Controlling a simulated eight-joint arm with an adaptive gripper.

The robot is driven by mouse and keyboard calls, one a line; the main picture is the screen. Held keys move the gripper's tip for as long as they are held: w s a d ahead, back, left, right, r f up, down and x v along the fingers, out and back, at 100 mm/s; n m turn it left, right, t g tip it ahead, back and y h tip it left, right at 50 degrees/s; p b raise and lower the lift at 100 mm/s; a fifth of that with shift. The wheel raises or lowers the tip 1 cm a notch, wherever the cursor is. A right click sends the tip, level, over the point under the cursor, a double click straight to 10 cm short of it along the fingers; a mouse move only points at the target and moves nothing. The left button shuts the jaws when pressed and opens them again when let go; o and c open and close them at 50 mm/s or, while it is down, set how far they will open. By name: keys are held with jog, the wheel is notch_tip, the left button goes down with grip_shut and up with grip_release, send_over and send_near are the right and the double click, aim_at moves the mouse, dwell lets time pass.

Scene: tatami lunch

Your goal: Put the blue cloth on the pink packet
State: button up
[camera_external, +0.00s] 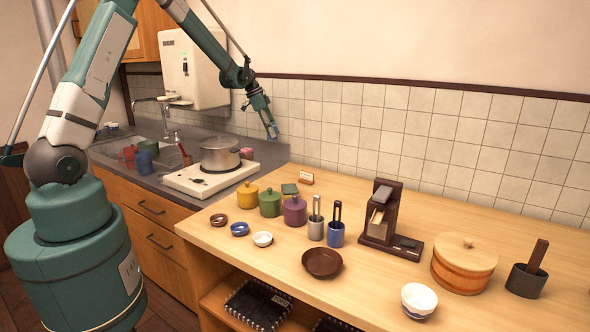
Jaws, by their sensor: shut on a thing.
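My gripper (269,122) hangs in the air in front of the tiled wall, above the back of the counter, to the right of the pot. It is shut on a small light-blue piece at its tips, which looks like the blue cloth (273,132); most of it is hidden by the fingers. A small pink thing (247,153), likely the pink packet, lies behind and right of the pot, below and left of my gripper. The pot hides part of its surroundings, and the cloth is clearly apart from it.
A lidded steel pot (220,155) stands on a white stove (210,178). A sink with mugs is to the left.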

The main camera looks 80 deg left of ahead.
jog(key=s+a+r+n+p, duration=0.1)
jog(key=s+a, duration=1.1)
jog(key=s, duration=0.2)
jog(key=shift+a+r+n+y, duration=0.3)
jog(key=shift+a, duration=0.05)
send_near(249, 149)
jog(key=shift+w+f, duration=0.2)
jog(key=shift+w, duration=0.25)
jog(key=shift+w+f, duration=0.2)
jog(key=shift+w, duration=0.2)
jog(key=shift+f, duration=1.9)
jog(key=shift+f, duration=0.15)
jog(key=o, duration=0.9)
jog(key=shift+c, duration=0.2)
